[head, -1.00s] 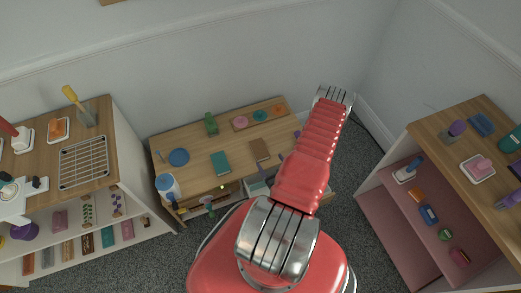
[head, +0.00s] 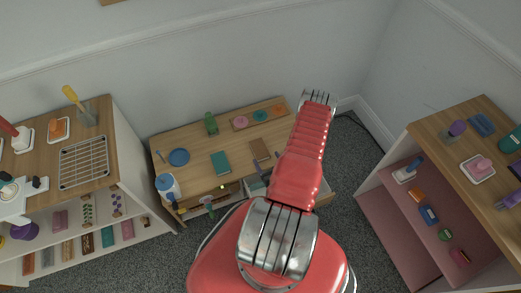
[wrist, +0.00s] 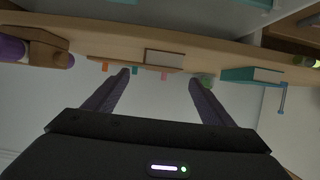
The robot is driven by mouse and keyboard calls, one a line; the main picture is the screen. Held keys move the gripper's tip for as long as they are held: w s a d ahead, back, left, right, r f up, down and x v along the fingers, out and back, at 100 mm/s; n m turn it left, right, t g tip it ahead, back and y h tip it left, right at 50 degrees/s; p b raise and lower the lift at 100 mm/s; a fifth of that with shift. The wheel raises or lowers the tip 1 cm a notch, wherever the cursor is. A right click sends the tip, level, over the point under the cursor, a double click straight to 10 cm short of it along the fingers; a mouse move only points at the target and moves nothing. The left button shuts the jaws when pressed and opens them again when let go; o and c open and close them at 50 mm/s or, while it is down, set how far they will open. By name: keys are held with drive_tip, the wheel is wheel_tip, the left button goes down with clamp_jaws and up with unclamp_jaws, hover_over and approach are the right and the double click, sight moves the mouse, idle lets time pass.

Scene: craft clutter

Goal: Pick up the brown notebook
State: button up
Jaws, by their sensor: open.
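In the head view my red arm stands just right of the notebook, and I cannot make out the gripper's fingers there.
The wall stands close behind. Shelves (head: 143,185) flank the left; a pink-lined shelf unit (head: 392,222) stands right. Grey carpet lies between.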

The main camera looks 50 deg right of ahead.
sight(261, 151)
drive_tip(key=shift+x, duration=1.9)
drive_tip(key=shift+x, duration=2.6)
drive_tip(key=shift+w+a, duration=0.1)
drive_tip(key=shift+a, duration=0.05)
drive_tip(key=shift+c, duration=0.4)
drive_tip(key=c, duration=1.2)
drive_tip(key=shift+o, duration=0.2)
drive_tip(key=shift+r, duration=5.05)
